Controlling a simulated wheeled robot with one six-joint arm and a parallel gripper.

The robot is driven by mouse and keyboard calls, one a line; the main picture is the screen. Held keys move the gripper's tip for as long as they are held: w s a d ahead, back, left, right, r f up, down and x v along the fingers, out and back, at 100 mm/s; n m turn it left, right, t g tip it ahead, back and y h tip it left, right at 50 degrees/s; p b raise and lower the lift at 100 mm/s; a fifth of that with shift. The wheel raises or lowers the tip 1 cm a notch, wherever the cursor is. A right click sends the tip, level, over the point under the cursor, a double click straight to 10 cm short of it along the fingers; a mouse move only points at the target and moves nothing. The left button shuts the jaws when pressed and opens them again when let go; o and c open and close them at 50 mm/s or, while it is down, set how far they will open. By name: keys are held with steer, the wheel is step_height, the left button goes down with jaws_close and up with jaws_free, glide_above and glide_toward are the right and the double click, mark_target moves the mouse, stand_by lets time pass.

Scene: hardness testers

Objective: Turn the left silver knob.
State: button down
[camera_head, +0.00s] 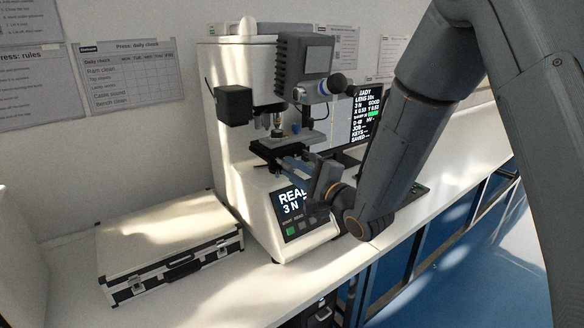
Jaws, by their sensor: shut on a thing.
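The white hardness tester (232,110) stands on the bench, with a small dark stage (300,140) under its grey head. My gripper (288,163) reaches in from the right, and its fingertips are at the front of the stage, just above the tester's lit front panel. The fingers are shut on a small part there, which fits the left silver knob. The knob itself is mostly hidden by the fingers, so how far it is turned cannot be seen.
A silver case with black edges (165,245) lies on the bench to the left. A dark monitor (366,112) stands behind my arm. The tester's front panel (294,210) sits close below my gripper. The bench's front edge drops to a blue floor (450,265).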

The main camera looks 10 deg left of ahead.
steer(key=shift+m, duration=1)
steer(key=c, duration=1.6)
jaws_free()
steer(key=shift+b+v, duration=0.9)
steer(key=shift+v, duration=3.05)
